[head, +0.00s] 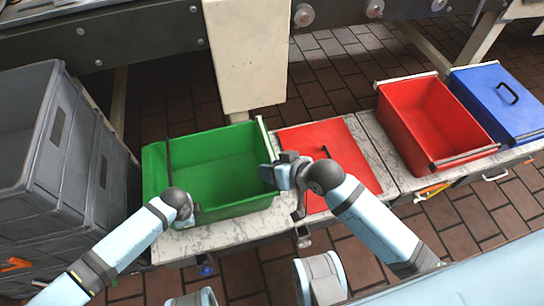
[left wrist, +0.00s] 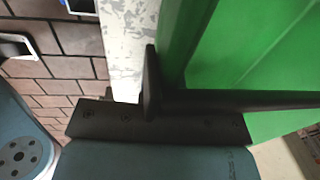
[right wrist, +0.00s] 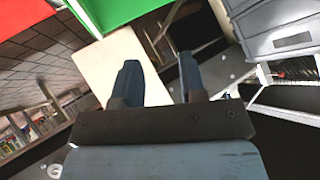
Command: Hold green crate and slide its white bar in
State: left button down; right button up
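The green crate (head: 215,205) stands open on the marbled bench in the head view. A white bar (head: 264,138) lies along its right rim; its near end is close to my right gripper. A dark bar (head: 168,160) crosses the crate's left part. My left gripper (head: 187,208) is at the crate's front-left corner. In the left wrist view a dark finger stands against the green wall (left wrist: 230,45); its opening is unclear. My right gripper (head: 272,172) is at the crate's right side. In the right wrist view (right wrist: 160,80) its fingers are apart with nothing between them.
A closed red crate (head: 330,135) sits right of the green one. An open red crate (head: 432,115) and a closed blue crate (head: 500,98) stand farther right. Grey crates (head: 60,150) are stacked at left. A cream post (head: 248,60) rises behind the bench.

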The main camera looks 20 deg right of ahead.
jog(key=w+f+g+h, duration=0.1)
jog(key=w+f+g, duration=0.2)
jog(key=w+f, duration=0.1)
jog(key=m+g+h, duration=0.2)
jog(key=g+h, duration=0.3)
jog(key=h, duration=0.1)
send_over(273, 157)
jog(key=f, duration=0.8)
jog(key=s+f, duration=0.1)
jog(key=f, duration=0.3)
jog(key=shift+a, duration=0.1)
